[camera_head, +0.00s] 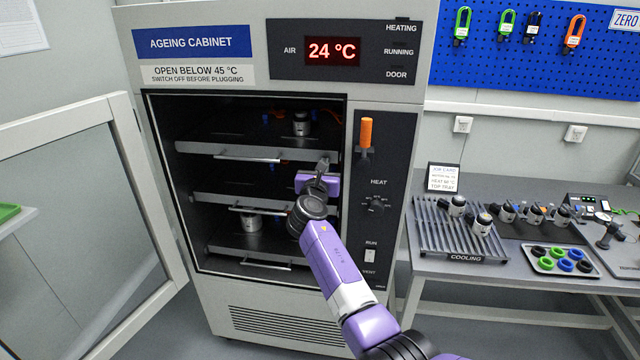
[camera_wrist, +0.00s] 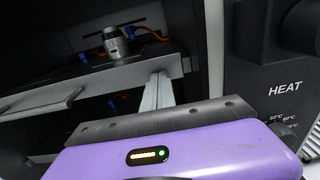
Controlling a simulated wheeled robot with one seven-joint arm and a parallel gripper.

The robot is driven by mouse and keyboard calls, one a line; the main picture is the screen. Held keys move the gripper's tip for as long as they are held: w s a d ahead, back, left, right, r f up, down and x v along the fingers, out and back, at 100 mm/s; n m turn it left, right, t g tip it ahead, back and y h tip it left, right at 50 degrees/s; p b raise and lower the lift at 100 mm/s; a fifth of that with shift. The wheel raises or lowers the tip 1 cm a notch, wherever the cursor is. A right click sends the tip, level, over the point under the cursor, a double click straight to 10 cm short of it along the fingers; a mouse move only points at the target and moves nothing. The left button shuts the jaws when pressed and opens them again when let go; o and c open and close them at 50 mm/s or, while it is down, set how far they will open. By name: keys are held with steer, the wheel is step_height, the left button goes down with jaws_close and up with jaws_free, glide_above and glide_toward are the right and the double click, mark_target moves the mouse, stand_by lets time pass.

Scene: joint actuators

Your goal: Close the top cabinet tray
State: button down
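The top tray (camera_head: 220,149) is a grey shelf with a bar handle (camera_head: 246,157), high inside the open ageing cabinet (camera_head: 230,300). How far it stands out is hard to tell. In the wrist view the fingers (camera_wrist: 157,90) reach up to the tray's front lip (camera_wrist: 95,82), right of the handle. Whether they touch it is unclear.
Two lower trays sit below, the middle one (camera_head: 225,198) and the bottom one (camera_head: 225,245). The cabinet door (camera_head: 132,150) is swung open at left. The control panel (camera_head: 380,220) with an orange-handled lever flanks the opening at right. A bench with a cooling rack (camera_head: 445,235) stands further right.

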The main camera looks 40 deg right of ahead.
steer(key=b+x, duration=0.1)
steer(key=x, duration=0.2)
steer(key=shift+r, duration=0.2)
steer(key=shift+d+r, duration=0.1)
steer(key=shift+r, duration=0.05)
steer(key=shift+s, duration=0.1)
